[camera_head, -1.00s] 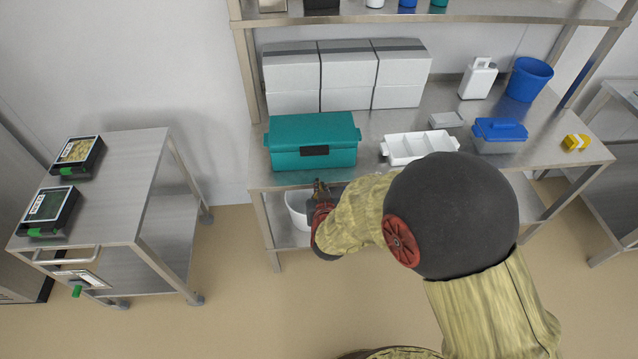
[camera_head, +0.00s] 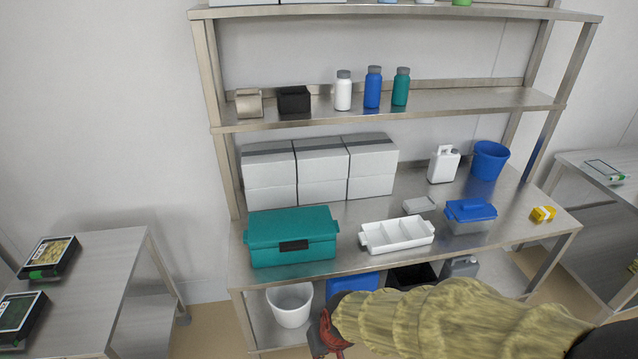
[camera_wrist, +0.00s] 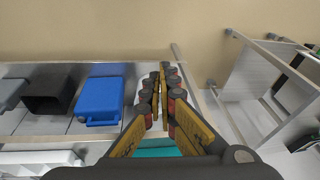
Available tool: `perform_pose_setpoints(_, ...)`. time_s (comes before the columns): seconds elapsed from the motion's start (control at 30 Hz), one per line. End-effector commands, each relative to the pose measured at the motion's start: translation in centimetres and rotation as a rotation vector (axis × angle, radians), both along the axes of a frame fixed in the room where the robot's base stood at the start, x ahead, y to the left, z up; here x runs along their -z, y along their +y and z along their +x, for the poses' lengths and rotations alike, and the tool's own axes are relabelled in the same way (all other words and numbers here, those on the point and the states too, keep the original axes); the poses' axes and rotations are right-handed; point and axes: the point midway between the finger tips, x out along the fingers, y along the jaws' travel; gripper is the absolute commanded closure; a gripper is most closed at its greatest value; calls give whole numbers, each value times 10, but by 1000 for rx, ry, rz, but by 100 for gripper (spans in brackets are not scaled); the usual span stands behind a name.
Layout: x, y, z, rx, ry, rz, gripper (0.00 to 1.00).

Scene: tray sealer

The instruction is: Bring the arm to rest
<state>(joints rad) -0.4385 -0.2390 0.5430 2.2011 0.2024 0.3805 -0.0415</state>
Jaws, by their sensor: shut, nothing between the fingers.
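My arm, in a yellowish sleeve, reaches in from the lower right of the head view. My gripper (camera_head: 322,340) shows red and dark grey at the bottom, in front of the bench's lower shelf and just right of the white bucket (camera_head: 290,305). Its fingertips are hard to make out there. In the wrist view my gripper (camera_wrist: 162,75) has its fingers together with nothing held. They partly cover the white bucket. The blue bin (camera_wrist: 100,98) lies left of the fingers, apart from them.
The steel bench (camera_head: 375,258) carries a teal box (camera_head: 262,248), a white divided tray (camera_head: 397,248) and a blue-lidded container (camera_head: 470,228). White boxes stand behind. A side table (camera_head: 110,290) with two black trays stands left. The floor gap between them looks clear.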

Motion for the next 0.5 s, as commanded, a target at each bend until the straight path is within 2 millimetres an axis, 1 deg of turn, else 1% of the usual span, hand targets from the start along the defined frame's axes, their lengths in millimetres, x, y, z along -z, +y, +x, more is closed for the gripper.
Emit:
perform_pose_setpoints(0.03,-36,-19,-10,11,12,-8,100)
perform_pose_setpoints(0.07,-52,-30,-18,18,26,-18,100)
perform_pose_setpoints(0.1,-72,-45,-28,26,38,-31,100)
perform_pose_setpoints(0.17,-103,-69,-44,45,48,-50,100)
perform_pose_setpoints(0.2,-125,-84,-54,62,45,-62,100)
perform_pose_setpoints(0.27,-156,-108,-69,94,31,-78,100)
perform_pose_setpoints(0.3,-176,-122,-77,120,9,-85,100)
perform_pose_setpoints(0.37,-204,-141,-86,158,-36,-91,100)
perform_pose_setpoints(0.4,-222,-151,-89,185,-79,-90,100)
perform_pose_setpoints(0.5,-260,-170,-90,250,-183,-79,100)
